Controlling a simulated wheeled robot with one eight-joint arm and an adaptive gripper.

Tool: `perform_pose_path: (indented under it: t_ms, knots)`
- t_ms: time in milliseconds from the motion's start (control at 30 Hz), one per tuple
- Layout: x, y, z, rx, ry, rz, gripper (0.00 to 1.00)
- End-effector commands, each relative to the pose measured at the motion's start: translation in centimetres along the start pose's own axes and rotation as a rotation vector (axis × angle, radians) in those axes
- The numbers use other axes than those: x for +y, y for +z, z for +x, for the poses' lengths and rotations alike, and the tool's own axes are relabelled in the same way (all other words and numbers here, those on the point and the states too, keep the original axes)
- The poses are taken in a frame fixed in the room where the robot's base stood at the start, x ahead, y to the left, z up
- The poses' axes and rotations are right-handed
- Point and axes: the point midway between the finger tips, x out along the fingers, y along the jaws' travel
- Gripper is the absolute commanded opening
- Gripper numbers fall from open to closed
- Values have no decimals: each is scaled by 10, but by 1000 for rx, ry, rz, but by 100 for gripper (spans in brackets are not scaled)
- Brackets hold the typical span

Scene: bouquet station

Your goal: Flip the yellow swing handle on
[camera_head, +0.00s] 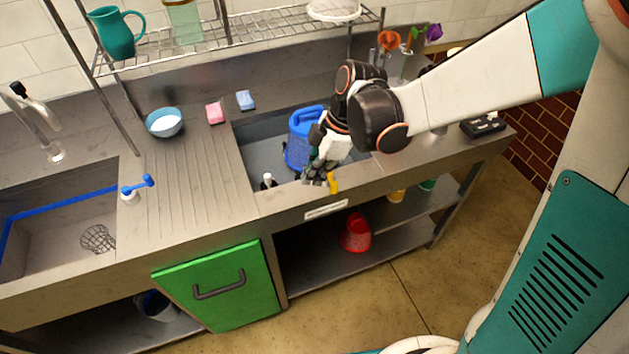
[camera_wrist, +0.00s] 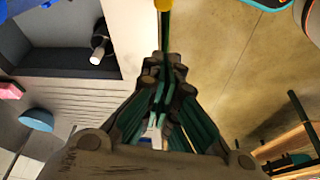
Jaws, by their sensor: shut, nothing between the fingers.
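The yellow swing handle (camera_head: 333,184) sits at the front edge of the steel counter, in front of the right basin. A small yellow part of it also shows at the top middle of the wrist view (camera_wrist: 163,5). My gripper (camera_head: 317,181) is shut and empty, just to the left of the handle in the head view. In the wrist view its dark, green-lined fingers (camera_wrist: 167,62) come together and point towards the yellow part. I cannot tell whether the fingers touch the handle. The handle's base is hard to make out.
A blue bucket-like container (camera_head: 300,140) stands in the right basin (camera_head: 262,150), close behind my gripper. A small dark object with a white cap (camera_head: 267,181) is left of the gripper. A blue-handled valve (camera_head: 137,188) is by the left sink. A wire rack (camera_head: 230,38) hangs above the counter.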

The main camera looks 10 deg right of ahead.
Motion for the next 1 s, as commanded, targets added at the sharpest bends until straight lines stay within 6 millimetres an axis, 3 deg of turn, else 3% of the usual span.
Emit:
perform_pose_path:
  t_ms: [100, 333, 1000]
  knots:
    - [2, -1, -28, 0, 0, 0, 0]
    - [3, -1, -54, 0, -1, -1, 0]
    - [3, 0, -59, -1, 2, 5, 0]
